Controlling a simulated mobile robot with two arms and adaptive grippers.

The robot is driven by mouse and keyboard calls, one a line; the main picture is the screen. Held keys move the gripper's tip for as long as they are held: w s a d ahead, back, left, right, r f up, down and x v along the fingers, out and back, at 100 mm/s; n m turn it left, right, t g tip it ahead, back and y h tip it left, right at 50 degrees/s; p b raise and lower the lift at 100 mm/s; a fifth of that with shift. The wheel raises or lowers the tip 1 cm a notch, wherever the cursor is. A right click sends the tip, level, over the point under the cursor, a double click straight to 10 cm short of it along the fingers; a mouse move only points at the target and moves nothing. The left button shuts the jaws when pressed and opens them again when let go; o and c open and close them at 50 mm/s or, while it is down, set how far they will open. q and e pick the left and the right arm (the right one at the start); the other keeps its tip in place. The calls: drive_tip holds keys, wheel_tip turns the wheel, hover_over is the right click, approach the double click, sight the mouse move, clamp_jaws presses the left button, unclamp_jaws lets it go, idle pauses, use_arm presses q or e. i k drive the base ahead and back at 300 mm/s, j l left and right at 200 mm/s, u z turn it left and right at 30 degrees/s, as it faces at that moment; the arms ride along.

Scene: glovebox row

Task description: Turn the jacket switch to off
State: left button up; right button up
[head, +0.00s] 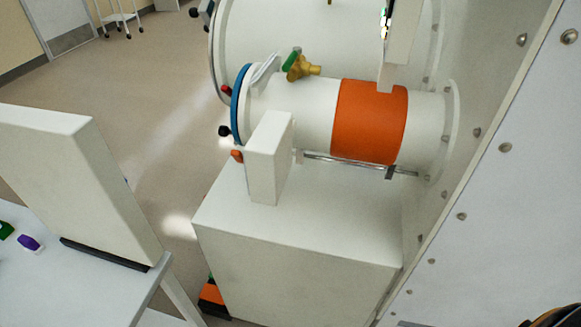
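An orange jacket (370,122) is wrapped around the white small cylindrical chamber (305,108), which joins the wall at the right. No switch that I can clearly identify as the jacket switch shows. A plain white box (268,158) stands upright in front of the chamber; any controls on its far faces are hidden. A small orange-red knob (237,156) shows just left of this box, but I cannot tell what it belongs to. Neither of my grippers can be made out.
A white cabinet (300,245) stands below the chamber. A brass valve with a green handle (300,67) sits on top. At left, a white table (75,285) carries a white panel (75,180). Open floor (150,95) lies behind.

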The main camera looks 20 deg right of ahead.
sight(237, 155)
drive_tip(key=k+l, duration=0.2)
drive_tip(key=k+l+z, duration=0.1)
drive_tip(key=l, duration=0.3)
drive_tip(key=k+z, duration=0.1)
drive_tip(key=z, duration=0.3)
drive_tip(key=k+j+z, duration=0.1)
drive_tip(key=j+z, duration=0.2)
drive_tip(key=j, duration=0.15)
drive_tip(key=k+j+z, duration=0.4)
drive_tip(key=j+z, duration=0.2)
drive_tip(key=j, duration=0.2)
drive_tip(key=k+j, duration=0.4)
drive_tip(key=j, duration=0.15)
drive_tip(key=k+j+z, duration=0.1)
drive_tip(key=k+j, duration=0.25)
drive_tip(key=j, duration=0.25)
drive_tip(key=k+j+z, duration=0.1)
drive_tip(key=k+j, duration=0.35)
